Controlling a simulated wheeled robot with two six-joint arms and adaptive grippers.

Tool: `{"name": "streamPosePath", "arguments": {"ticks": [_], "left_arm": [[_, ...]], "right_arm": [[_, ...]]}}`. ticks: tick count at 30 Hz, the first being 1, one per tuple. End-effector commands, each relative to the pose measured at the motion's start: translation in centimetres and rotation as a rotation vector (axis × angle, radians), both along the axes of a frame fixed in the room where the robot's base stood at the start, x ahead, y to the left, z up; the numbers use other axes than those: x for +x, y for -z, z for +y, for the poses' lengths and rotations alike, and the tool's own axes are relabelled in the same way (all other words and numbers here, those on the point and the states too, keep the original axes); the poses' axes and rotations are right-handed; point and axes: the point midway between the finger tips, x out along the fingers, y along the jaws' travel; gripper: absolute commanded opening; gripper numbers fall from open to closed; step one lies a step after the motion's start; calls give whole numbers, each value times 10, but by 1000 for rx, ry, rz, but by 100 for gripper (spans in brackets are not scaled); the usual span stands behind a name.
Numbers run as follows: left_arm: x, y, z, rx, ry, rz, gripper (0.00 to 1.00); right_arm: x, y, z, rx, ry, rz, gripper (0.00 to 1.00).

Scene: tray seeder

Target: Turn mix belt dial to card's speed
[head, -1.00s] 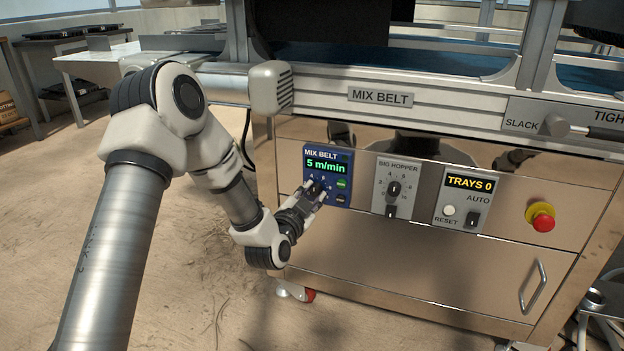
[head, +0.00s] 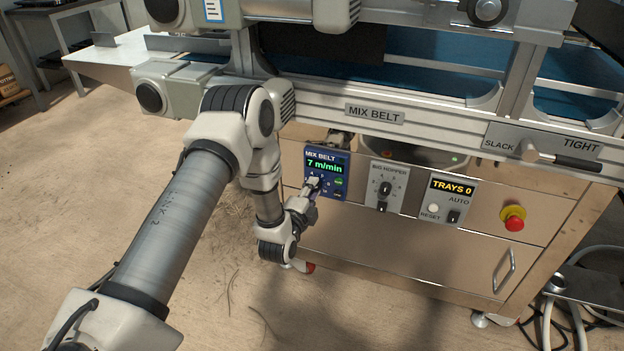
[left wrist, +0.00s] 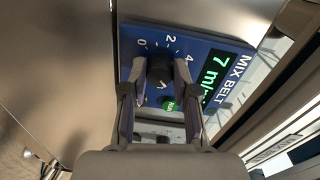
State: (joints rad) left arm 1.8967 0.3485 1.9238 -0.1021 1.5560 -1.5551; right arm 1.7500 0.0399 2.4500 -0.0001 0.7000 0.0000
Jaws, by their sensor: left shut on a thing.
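The blue mix belt panel (head: 325,160) is on the machine's front, under the MIX BELT plate. Its display reads 7 m/min in green. In the left wrist view the panel (left wrist: 205,48) shows the marks 0, 2 and 4 around a black dial (left wrist: 159,72). My left gripper (head: 313,184) is shut on this dial, one finger on each side. It also shows in the left wrist view (left wrist: 158,85). A green button (left wrist: 168,104) sits beside the dial. The speed card cannot be made out. My right gripper is not in view.
To the right are the big hopper dial (head: 385,188), the TRAYS 0 panel (head: 452,198) with its reset button and switch, and a red emergency stop (head: 514,219). A slack/tight lever (head: 560,158) is above. A drawer handle (head: 504,270) juts out lower right.

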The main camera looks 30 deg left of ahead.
Motion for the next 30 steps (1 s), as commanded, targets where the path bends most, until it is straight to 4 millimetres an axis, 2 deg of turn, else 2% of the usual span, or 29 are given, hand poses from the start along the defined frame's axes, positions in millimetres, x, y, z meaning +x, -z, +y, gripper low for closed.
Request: {"name": "streamPosePath", "arguments": {"ticks": [1, 6, 21, 22, 24, 30], "left_arm": [[0, -4, 0, 19, 0, 4, 0], [0, -2, 0, 69, 1, 17, 0], [0, 0, 0, 89, -1, 21, 0], [0, 0, 0, 89, -1, 21, 36], [0, 0, 0, 89, -1, 21, 54], [0, 0, 0, 88, -1, 21, 54]], "right_arm": [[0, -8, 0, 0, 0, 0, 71], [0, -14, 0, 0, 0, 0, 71], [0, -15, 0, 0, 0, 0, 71], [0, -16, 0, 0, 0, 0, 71], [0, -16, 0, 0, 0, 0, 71], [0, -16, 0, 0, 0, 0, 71]]}}
